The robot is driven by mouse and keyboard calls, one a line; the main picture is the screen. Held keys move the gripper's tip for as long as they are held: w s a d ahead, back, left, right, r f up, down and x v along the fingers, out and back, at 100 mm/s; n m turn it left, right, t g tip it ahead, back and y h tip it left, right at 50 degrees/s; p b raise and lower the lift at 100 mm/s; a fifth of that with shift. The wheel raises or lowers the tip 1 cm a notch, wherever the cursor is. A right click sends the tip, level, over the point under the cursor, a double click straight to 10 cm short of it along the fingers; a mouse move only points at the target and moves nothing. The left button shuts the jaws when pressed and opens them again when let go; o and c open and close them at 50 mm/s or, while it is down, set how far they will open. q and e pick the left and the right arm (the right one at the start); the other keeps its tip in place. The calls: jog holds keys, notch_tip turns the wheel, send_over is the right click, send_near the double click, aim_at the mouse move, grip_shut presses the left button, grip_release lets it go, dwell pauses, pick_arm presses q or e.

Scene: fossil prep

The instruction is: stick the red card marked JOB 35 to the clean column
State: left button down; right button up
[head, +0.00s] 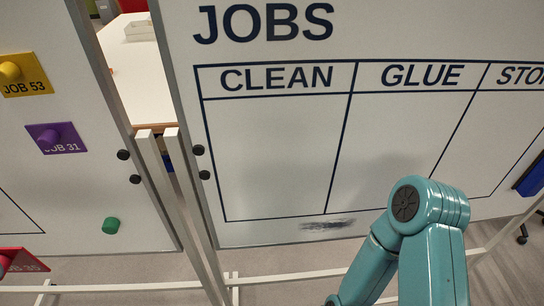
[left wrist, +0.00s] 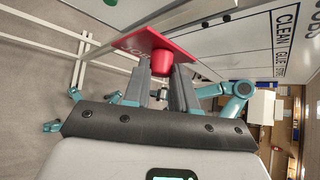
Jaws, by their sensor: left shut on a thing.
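The red card marked JOB 35 (head: 28,262) shows at the lower left of the head view, at the left board's bottom edge, partly cut off by the frame. In the left wrist view the red card (left wrist: 138,42) has a red knob (left wrist: 162,62) between the fingers of my left gripper (left wrist: 160,80), which is shut on it. I cannot tell whether the card touches the board. The clean column (head: 275,150) on the JOBS board is empty, under the word CLEAN.
The left board carries a yellow JOB 53 card (head: 25,82), a purple JOB 31 card (head: 68,142) and a green magnet (head: 110,226). A gap with pale posts (head: 160,180) separates the boards. A dark smudge (head: 327,224) lies below the columns. The glue column (head: 400,140) is empty.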

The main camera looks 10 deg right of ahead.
pick_arm(q)
jog(key=w+d+f+m+g+h, duration=0.1)
jog(key=w+d+f+m+g, duration=0.1)
jog(key=w+d+f, duration=0.7)
jog(key=w+d+f+m+g+h, duration=0.15)
jog(key=w+d+f, duration=0.35)
jog(key=f, duration=0.7)
notch_tip(320, 180, down, 9)
jog(key=w+t, duration=0.1)
jog(key=shift+w+a, duration=0.3)
jog(key=shift+a, duration=0.05)
jog(key=shift+r, duration=0.15)
